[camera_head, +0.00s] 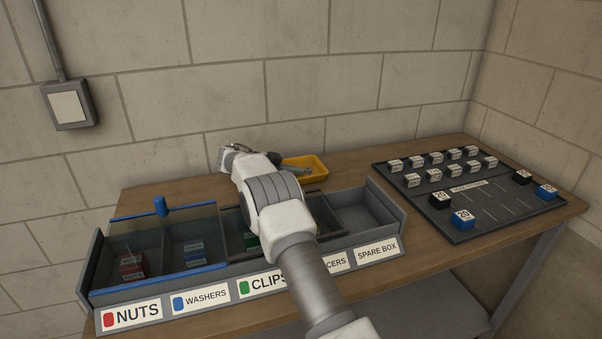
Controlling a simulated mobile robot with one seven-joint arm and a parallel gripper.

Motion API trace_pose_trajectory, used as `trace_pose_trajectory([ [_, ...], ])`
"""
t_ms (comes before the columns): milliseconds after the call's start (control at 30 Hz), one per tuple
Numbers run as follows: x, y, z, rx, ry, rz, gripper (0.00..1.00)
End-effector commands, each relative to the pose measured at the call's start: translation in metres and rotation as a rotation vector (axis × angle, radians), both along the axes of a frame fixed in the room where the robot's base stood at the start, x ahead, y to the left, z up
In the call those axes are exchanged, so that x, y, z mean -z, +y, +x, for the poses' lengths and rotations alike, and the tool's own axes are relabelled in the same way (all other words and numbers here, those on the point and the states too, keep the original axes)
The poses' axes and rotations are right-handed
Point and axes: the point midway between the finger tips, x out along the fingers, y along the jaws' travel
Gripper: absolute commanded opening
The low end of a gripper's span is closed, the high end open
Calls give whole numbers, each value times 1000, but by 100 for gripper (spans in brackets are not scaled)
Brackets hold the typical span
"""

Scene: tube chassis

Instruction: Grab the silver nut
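No silver nut can be clearly made out. A yellow tray (318,172) stands on the wooden table behind the sorting box, with small grey shapes in it, too small to identify. My gripper (228,156) is at the far end of my white arm, behind the sorting box and left of the yellow tray. Its fingers are small and partly hidden by my own wrist, so I cannot tell if they are open or hold anything. The NUTS compartment (113,246) at the left of the box holds red labelled packs (131,267).
A clear lid with a blue knob (160,206) covers the left compartments. My arm crosses the middle of the box. The spare box compartment (365,212) looks empty. A dark board (490,213) with several labelled blocks lies on the right of the table (440,146).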

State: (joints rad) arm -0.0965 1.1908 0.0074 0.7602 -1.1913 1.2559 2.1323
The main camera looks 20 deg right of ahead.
Motion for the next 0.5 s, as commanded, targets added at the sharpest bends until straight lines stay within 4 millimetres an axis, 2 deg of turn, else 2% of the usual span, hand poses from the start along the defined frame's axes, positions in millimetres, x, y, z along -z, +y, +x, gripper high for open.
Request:
trace_pose_trajectory([
  [67,0,0,0,0,0,0,1],
  [367,0,0,0,0,0,0,55],
  [500,1,0,0,0,1,1,55],
])
